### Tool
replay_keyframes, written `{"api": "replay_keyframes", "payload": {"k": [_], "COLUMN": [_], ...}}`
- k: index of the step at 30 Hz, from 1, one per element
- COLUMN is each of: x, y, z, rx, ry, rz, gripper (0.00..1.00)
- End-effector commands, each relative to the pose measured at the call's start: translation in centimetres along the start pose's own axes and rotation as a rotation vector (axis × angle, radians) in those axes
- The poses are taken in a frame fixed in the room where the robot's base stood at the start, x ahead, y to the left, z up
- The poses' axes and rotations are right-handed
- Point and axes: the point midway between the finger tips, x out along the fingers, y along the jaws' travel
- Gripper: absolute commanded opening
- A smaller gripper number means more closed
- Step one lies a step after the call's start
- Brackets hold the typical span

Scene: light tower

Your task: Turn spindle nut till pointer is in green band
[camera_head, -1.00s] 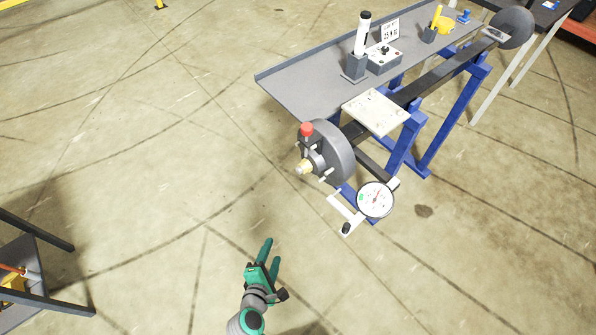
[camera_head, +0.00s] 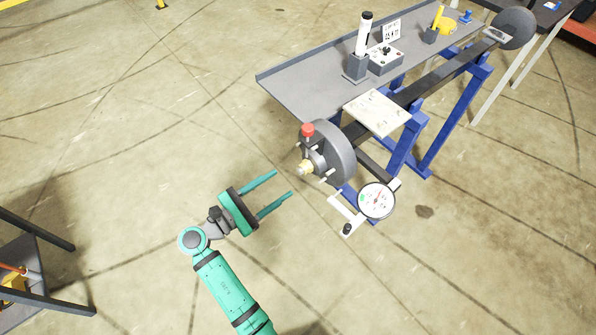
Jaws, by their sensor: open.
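The spindle nut (camera_head: 305,167) is a small brass-coloured piece at the near end of the spindle, in front of a dark round flange (camera_head: 337,152) with several studs. A white dial gauge (camera_head: 376,200) with a red pointer hangs below and right of the flange on a white bracket. A green patch shows at the dial's left side; the pointer seems to lie outside it, but it is small. My gripper (camera_head: 283,183) is open and empty, left of and slightly below the nut. Its two green fingers point towards the nut and stay apart from it.
A red knob (camera_head: 308,130) stands above the nut. A grey bench (camera_head: 310,85) on blue legs lies behind, with a white torch-like tool (camera_head: 363,35) and a control box (camera_head: 384,58). A dark-framed cart (camera_head: 35,275) stands at lower left. The floor around my arm is clear.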

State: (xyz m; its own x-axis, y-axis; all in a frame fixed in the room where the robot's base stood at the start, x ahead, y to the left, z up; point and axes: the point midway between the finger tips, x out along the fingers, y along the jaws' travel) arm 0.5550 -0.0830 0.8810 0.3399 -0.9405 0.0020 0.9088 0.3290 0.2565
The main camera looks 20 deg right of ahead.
Motion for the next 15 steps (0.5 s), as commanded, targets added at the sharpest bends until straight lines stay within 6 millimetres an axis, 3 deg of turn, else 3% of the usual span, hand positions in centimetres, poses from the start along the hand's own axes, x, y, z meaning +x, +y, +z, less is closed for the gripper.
{"api": "replay_keyframes", "payload": {"k": [9,15], "x": [5.7,7.8], "y": [-0.1,-0.1], "z": [0.0,0.0], "rx": [0.002,0.002], "ry": [0.001,0.001], "rz": [-0.003,-0.001], "gripper": [0.5,0.5]}}
